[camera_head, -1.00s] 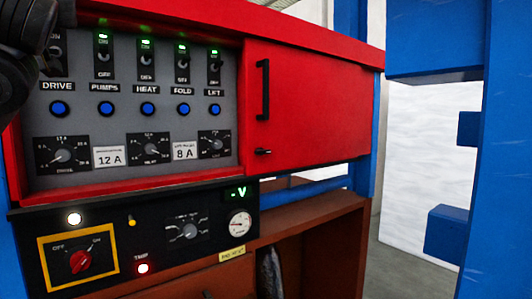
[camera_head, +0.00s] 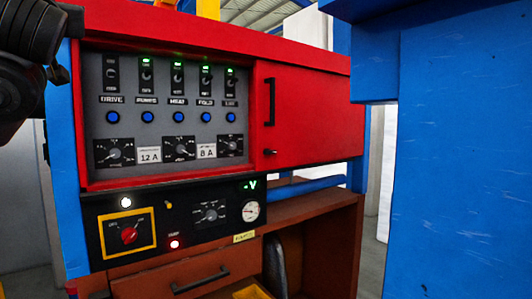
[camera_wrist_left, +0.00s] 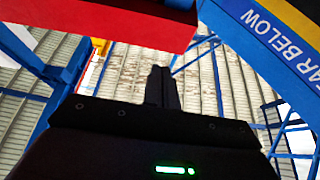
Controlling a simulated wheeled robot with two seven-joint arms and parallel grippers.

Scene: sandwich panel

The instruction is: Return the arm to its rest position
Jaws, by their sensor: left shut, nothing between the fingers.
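My left gripper (camera_wrist_left: 161,80) shows in the left wrist view with its dark fingers together and nothing between them. That view points up at a corrugated roof. In the head view, the dark end of my left arm (camera_head: 30,60) is at the upper left, beside the grey switch panel (camera_head: 133,130) and apart from its controls as far as I can tell. My right gripper is not in view.
A red cabinet (camera_head: 310,75) holds the panel. Below are a black control box (camera_head: 150,200) with a red knob (camera_head: 129,235) and a brown drawer (camera_head: 160,282). A large blue structure (camera_head: 460,160) fills the right side.

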